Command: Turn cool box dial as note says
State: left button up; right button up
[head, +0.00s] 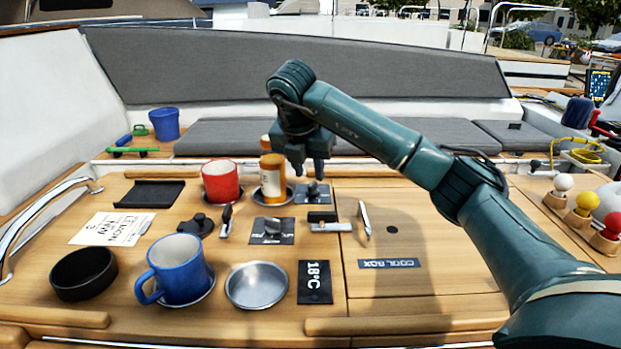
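My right gripper (308,172) points down over a dark dial (313,192) on a grey plate near the back of the table. Its two fingers are apart, with the knob just below them; I cannot tell whether they touch it. A second dial (272,230) on a dark plate sits nearer, to the left. The plates' lettering is too small to read surely. A white note (112,229) with dark handwriting lies at the left; its text is hard to read. A black card (314,282) reads 18°C. A COOL BOX label (388,263) is on the wooden lid. My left gripper is out of view.
A red mug (221,181), an orange-and-white jar (272,176), a blue mug (180,269), a metal dish (257,286) and a black bowl (84,274) crowd the table. A metal latch (331,227) and a slim handle (364,220) lie near the dials. The lid's front is mostly clear.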

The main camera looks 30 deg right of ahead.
jog(key=p+v, duration=0.2)
jog(key=v, duration=0.7)
jog(key=shift+a+r, duration=0.15)
